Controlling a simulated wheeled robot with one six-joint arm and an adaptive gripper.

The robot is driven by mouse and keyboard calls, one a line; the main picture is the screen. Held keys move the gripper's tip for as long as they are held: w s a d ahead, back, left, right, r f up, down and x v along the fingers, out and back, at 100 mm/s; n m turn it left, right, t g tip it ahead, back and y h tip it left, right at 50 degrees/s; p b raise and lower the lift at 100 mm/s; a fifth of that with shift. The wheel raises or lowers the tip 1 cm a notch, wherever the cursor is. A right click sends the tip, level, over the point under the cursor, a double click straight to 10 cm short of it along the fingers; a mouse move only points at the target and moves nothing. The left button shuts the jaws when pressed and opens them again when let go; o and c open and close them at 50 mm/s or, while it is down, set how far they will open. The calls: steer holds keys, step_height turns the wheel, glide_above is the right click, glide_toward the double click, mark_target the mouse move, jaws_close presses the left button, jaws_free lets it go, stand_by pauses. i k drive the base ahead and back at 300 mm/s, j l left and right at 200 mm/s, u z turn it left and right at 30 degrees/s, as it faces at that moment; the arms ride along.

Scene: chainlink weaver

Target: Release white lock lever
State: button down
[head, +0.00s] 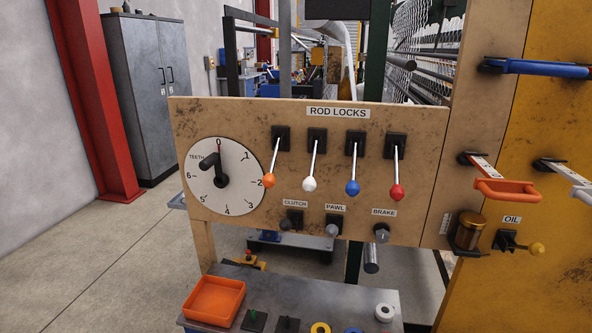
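The white lock lever (311,167) is second from the left in the row under the ROD LOCKS label (338,111) on the tan panel. It hangs from a black square mount, with its white knob at the lower end, tilted slightly left. An orange-knobbed lever (271,164) is to its left. A blue-knobbed lever (353,171) and a red-knobbed lever (397,174) are to its right. All of them hang knob down. My gripper is not in view.
A round TEETH dial (236,190) is left of the levers. CLUTCH, PAWL and BRAKE knobs (332,228) sit below. A bench with an orange tray (214,300) stands in front. Blue (545,68) and orange (505,190) handles project at right. Open floor lies left.

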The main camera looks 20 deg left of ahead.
mark_target(309, 183)
steer(key=u, duration=1.15)
